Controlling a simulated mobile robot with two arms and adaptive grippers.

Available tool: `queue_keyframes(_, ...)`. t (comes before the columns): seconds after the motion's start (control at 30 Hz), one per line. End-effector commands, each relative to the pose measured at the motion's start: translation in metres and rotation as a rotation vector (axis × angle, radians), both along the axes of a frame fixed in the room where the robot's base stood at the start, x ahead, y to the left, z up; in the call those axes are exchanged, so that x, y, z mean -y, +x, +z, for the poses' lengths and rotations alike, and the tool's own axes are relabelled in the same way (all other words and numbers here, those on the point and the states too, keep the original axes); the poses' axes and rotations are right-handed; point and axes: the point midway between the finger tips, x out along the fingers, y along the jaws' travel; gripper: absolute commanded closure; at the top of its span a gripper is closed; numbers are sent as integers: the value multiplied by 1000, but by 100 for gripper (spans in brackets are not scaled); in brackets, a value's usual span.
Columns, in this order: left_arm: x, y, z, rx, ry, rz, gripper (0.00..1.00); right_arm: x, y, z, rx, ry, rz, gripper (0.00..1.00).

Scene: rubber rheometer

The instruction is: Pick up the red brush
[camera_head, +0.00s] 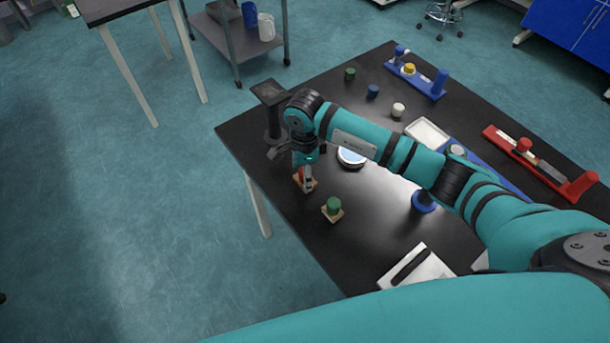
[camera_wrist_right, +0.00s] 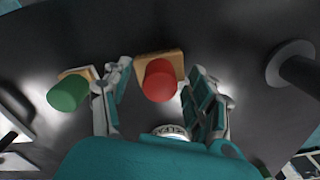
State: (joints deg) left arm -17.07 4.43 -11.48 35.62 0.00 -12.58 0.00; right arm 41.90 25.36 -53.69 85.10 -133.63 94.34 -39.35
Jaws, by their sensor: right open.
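The red brush stands on the table at its near left edge. In the right wrist view its round red handle (camera_wrist_right: 160,82) tops a square wooden base (camera_wrist_right: 158,60). In the head view a sliver of the red brush (camera_head: 301,173) shows beside my fingers, its wooden base below. My right gripper (camera_wrist_right: 160,72) is open, one finger on each side of the red handle. I see no clear contact between fingers and handle. In the head view my right gripper (camera_head: 304,176) points down at the brush and partly hides it. My left gripper is out of view.
A green brush (camera_head: 333,206) on a wooden base stands close by; it also shows in the wrist view (camera_wrist_right: 68,92). A dark stand (camera_head: 270,110) rises behind my gripper. A round white-topped thing (camera_head: 352,157) lies under my forearm. The black table (camera_head: 250,142) ends just left.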

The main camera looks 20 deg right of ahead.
Motion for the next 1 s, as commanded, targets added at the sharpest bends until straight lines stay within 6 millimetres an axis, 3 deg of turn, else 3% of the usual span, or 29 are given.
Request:
queue_keyframes(0.17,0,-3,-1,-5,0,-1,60,0,0,0,0,1,0,44)
queue_keyframes(0.6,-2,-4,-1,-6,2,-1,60,0,0,1,1,1,0,100)
queue_keyframes(1.0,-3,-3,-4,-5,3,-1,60,-1,1,6,3,3,1,100)
